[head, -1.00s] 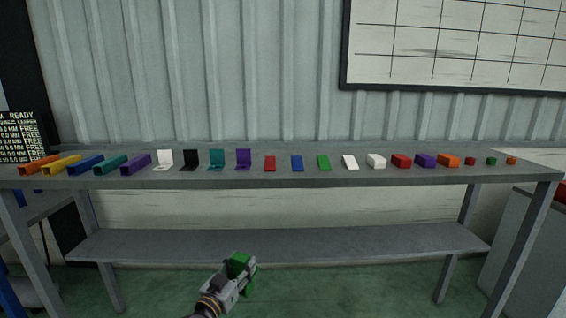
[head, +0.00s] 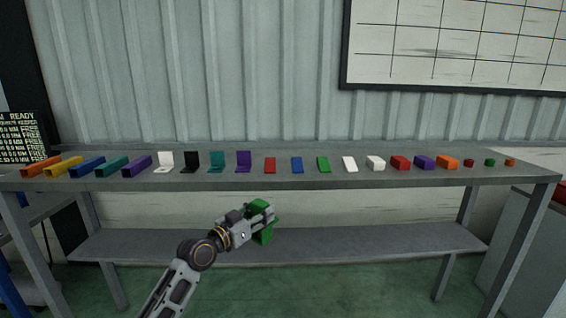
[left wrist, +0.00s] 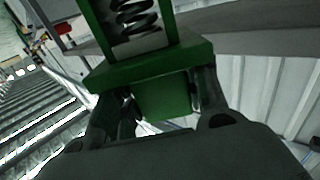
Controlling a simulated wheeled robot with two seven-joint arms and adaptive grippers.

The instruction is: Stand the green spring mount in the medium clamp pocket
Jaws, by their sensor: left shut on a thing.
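My left gripper (head: 262,218) is shut on the green spring mount (head: 263,234) and holds it in the air in front of the bench, below the level of its top. In the left wrist view the green spring mount (left wrist: 148,70) fills the upper middle, with a dark coil spring against a pale plate. Its lower green block sits between the two fingers of the gripper (left wrist: 160,100). My right gripper is not in view. I cannot make out a medium clamp pocket in these frames.
A long grey bench (head: 300,180) carries a row of coloured bars, brackets, plates and blocks along its top. A lower shelf (head: 380,240) is bare. A grey cabinet (head: 525,245) stands at the right and a lettered board (head: 20,137) at the left.

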